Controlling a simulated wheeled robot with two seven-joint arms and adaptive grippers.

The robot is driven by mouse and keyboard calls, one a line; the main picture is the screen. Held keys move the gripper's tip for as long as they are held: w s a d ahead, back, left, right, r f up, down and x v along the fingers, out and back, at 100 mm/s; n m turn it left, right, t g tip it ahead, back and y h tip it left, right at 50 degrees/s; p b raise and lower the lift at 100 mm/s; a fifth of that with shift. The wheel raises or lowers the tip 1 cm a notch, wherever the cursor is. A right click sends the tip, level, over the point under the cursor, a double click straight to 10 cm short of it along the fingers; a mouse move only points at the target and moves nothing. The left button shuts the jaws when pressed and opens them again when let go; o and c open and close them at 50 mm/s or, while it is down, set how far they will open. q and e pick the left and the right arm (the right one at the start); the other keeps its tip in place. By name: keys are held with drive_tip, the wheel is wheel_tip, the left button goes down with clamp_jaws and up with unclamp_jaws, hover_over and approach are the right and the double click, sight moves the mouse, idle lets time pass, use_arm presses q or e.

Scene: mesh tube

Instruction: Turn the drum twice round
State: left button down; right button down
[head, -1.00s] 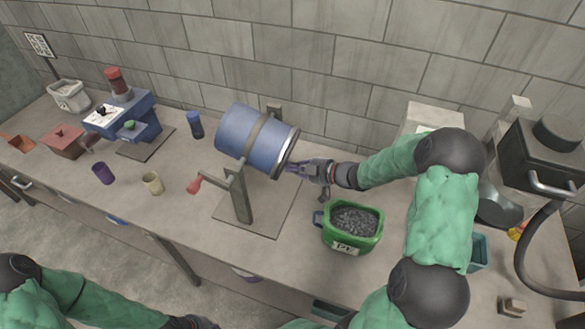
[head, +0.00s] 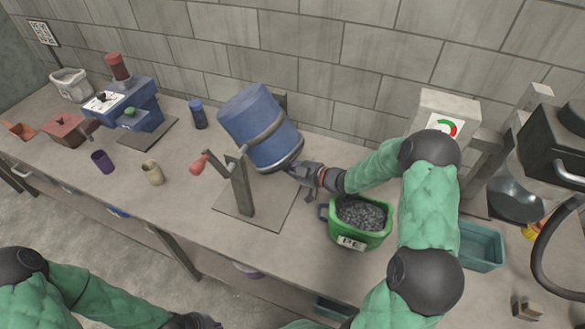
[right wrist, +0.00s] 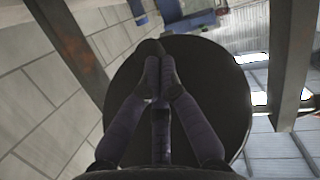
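The blue drum (head: 258,125) hangs tilted in its stand (head: 241,185), upper end to the left and lower end to the right. A grey band circles it. My right gripper (head: 297,171) is at the drum's lower right end. In the right wrist view its fingers (right wrist: 152,60) come together in front of the dark round drum end (right wrist: 205,95), tips near its upper edge; whether they pinch anything is unclear. My left gripper (head: 190,320) is at the bottom edge, its fingers cut off.
A green tub of dark pellets (head: 360,222) stands just right of the stand, below my right forearm. A teal bin (head: 482,247) is farther right. A blue cup (head: 198,114), purple cup (head: 102,161) and beige cup (head: 152,172) stand left. The wall is close behind.

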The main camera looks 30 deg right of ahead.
drive_tip(key=shift+w+a+f+b, duration=0.4)
drive_tip(key=shift+w+a+f, duration=0.3)
drive_tip(key=shift+w+a, duration=0.25)
drive_tip(key=shift+w, duration=0.1)
